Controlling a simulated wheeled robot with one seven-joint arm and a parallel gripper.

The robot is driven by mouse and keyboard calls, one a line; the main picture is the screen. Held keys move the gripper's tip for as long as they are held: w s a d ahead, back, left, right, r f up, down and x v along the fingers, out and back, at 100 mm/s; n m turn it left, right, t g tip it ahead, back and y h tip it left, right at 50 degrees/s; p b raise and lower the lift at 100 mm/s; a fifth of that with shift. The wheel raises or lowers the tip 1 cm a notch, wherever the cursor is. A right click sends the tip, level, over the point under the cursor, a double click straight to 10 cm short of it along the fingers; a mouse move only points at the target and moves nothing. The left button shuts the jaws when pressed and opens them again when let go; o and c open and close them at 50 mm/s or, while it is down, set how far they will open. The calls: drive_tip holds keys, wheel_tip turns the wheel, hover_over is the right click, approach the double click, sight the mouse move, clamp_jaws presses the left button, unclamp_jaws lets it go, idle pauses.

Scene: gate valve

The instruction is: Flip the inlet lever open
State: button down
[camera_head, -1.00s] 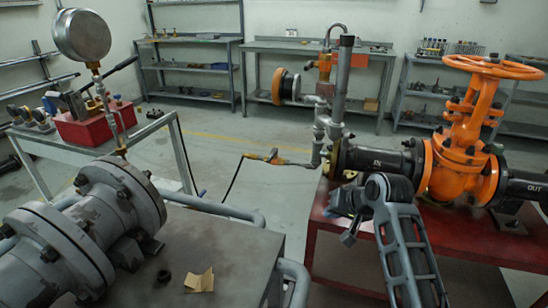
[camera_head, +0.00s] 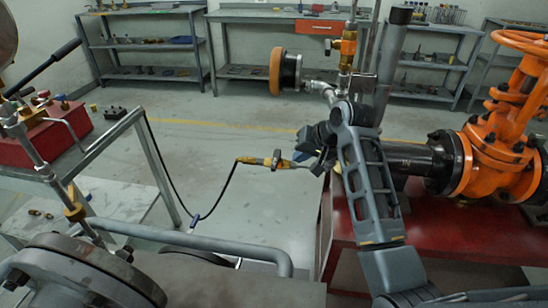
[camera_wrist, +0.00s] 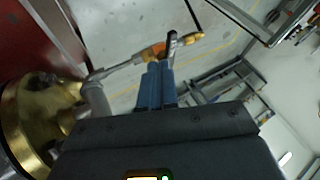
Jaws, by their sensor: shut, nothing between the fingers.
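The inlet valve (camera_head: 262,161) is a small yellow-orange fitting on the thin line left of the red bench. A short grey-dark lever (camera_head: 276,159) stands across its middle. The wrist view shows the valve body (camera_wrist: 150,53) and the dark lever (camera_wrist: 172,44) just beyond my fingertips. My gripper (camera_head: 304,154) is just right of the valve, partly hidden by my wrist. Its two blue fingers (camera_wrist: 160,68) are pressed together with nothing between them. The tips overlap the lever's base in the wrist view; I cannot tell whether they touch.
A black hose (camera_head: 214,204) hangs from the valve's left end. The orange gate valve (camera_head: 497,150) and its black inlet pipe (camera_head: 412,160) sit on the red bench (camera_head: 450,233) to the right.

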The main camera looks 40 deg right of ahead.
sight(276, 160)
idle(0.3)
drive_tip(key=x, duration=1)
drive_tip(key=shift+b, duration=0.35)
drive_tip(key=shift+a, duration=0.2)
